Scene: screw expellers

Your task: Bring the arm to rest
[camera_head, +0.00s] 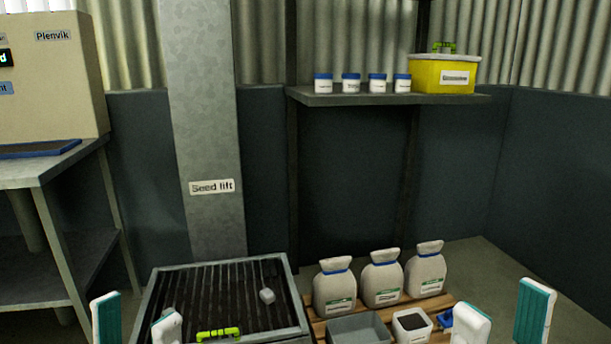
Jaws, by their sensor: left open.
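My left gripper (136,318) is at the bottom left, in front of the left side of the grated bin. Its two pale and teal fingers stand apart with nothing seen between them. My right gripper (502,316) is at the bottom right, to the right of the pallet. Its fingers are also apart, with only floor seen between them. The arms behind both grippers are out of view.
Three sacks (382,284), a grey tray (358,330) and a white tub (411,325) stand right. A shelf (345,99) hangs behind; a metal table (30,172) stands left.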

